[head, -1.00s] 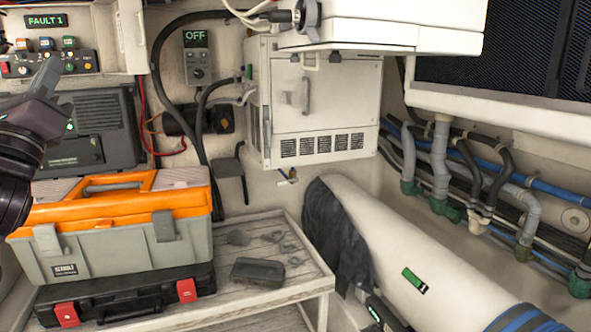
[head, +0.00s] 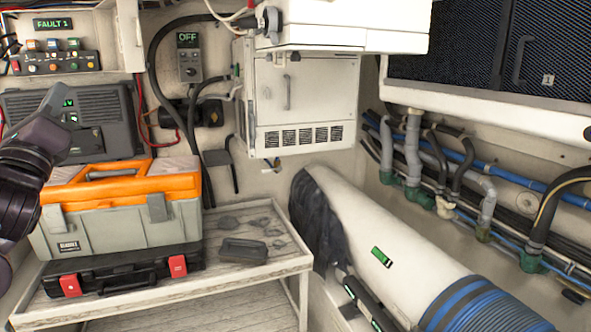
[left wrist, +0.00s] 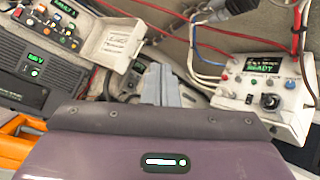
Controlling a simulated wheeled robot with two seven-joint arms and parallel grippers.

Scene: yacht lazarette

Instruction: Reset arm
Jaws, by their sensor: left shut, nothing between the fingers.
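My left arm comes in at the left edge of the head view. Its dark left gripper (head: 59,94) is raised in front of the grey vented unit and above the toolbox. The fingers look small and foreshortened there. In the left wrist view the grey fingers of the left gripper (left wrist: 160,70) are together, with nothing held between them. My right arm and gripper are out of view.
An orange-lidded toolbox (head: 120,221) stands on a black case (head: 118,274) on a slatted bench (head: 262,212). The grey vented unit (head: 103,101) is close behind my gripper. A white cabinet (head: 305,100) hangs centrally. The wrist view shows a READY box (left wrist: 262,90).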

